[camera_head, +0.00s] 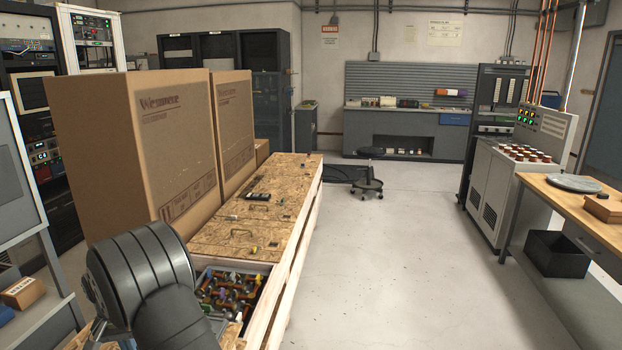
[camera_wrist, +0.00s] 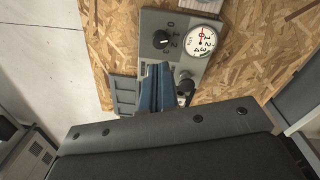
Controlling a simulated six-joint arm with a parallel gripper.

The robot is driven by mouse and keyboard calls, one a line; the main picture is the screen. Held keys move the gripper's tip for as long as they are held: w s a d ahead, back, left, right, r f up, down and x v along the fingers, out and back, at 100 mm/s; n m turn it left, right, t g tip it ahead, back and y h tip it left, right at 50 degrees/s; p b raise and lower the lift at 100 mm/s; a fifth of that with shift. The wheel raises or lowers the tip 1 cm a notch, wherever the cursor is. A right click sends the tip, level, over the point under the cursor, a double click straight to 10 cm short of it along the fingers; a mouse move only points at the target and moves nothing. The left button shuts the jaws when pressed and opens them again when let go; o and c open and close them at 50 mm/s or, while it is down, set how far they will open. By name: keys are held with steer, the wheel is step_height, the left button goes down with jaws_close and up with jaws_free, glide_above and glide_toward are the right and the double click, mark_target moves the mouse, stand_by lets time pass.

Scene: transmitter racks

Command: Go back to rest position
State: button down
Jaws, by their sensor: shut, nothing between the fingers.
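My gripper (camera_wrist: 157,86) shows in the wrist view as blue fingers closed together, with nothing between them. It is in front of a grey control panel (camera_wrist: 144,27) mounted on a chipboard surface (camera_wrist: 258,52). The panel has a black knob (camera_wrist: 161,39) and a round white gauge (camera_wrist: 201,41) with a red needle and numbers. I cannot tell whether the fingertips touch the panel. In the head view, my dark arm fills the lower left and the gripper itself is hidden.
In the head view, chipboard-topped crates (camera_head: 281,189) run along the left, one open with colourful parts. Tall cardboard boxes (camera_head: 149,147) stand beside them. The floor (camera_head: 380,262) to the right is mostly clear, with a stool (camera_head: 368,186) farther back. A wooden workbench (camera_head: 566,200) stands right.

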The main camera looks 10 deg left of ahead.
step_height(320, 180, down, 9)
steer(key=shift+d+r, duration=0.15)
steer(key=c, duration=2.1)
jaws_free()
steer(key=o, duration=1.8)
steer(key=w+a+r+m, duration=0.1)
steer(key=r+m, duration=0.1)
steer(key=r, duration=0.4)
steer(key=w+a+r+m, duration=0.2)
steer(key=r, duration=0.4)
steer(key=shift+w+r, duration=0.15)
steer(key=shift+w, duration=0.15)
steer(key=o, duration=0.3)
steer(key=shift+m, duration=0.3)
step_height(320, 180, down, 9)
steer(key=shift+f, duration=0.2)
step_height(320, 180, up, 10)
